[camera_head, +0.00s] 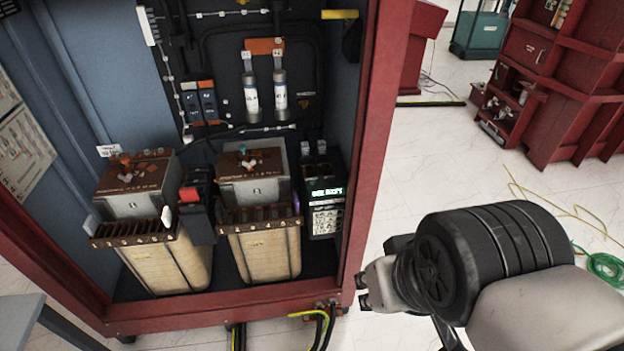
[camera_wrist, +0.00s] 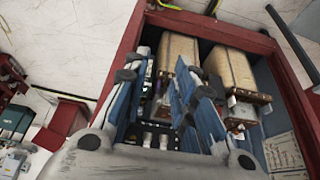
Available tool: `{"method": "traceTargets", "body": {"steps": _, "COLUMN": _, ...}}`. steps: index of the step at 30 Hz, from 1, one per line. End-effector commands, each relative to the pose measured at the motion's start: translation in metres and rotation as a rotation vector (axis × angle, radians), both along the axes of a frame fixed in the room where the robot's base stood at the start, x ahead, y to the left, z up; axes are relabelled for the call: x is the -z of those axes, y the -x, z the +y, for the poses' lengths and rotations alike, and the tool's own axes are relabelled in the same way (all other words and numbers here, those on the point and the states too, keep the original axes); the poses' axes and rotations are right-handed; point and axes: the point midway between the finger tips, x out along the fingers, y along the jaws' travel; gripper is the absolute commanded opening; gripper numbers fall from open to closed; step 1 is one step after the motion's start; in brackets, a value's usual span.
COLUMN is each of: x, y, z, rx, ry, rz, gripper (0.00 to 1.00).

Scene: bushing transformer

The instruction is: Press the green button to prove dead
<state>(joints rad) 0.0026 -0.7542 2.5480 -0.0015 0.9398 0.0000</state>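I cannot pick out a green button for certain. A dark device (camera_head: 324,196) with a lit green display and pale keys stands at the lower right inside the red-framed cabinet (camera_head: 372,150). My gripper (camera_head: 363,290) is outside the cabinet, to the right of and below the device in the head view, touching nothing there. In the wrist view my gripper (camera_wrist: 165,80) has its two blue-sided fingers spread apart with nothing held. The cabinet's inside appears upside down beyond them, and the fingers partly hide it.
Two transformers with tan lower bodies, left (camera_head: 170,262) and right (camera_head: 262,252), stand beside the device. A red-topped switch unit (camera_head: 195,205) is between them. The cabinet's right post separates my gripper from the inside. Green hose (camera_head: 604,268) lies on the floor at right.

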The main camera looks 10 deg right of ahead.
Motion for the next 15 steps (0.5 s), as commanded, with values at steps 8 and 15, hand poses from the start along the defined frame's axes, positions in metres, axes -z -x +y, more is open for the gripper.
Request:
{"method": "traceTargets", "body": {"steps": 8, "x": 0.0000, "y": 0.0000, "z": 0.0000, "rx": 0.000, "ry": 0.000, "rz": 0.000, "gripper": 0.03}}
{"method": "traceTargets", "body": {"steps": 15, "x": 0.0000, "y": 0.0000, "z": 0.0000, "rx": 0.000, "ry": 0.000, "rz": 0.000, "gripper": 0.00}}
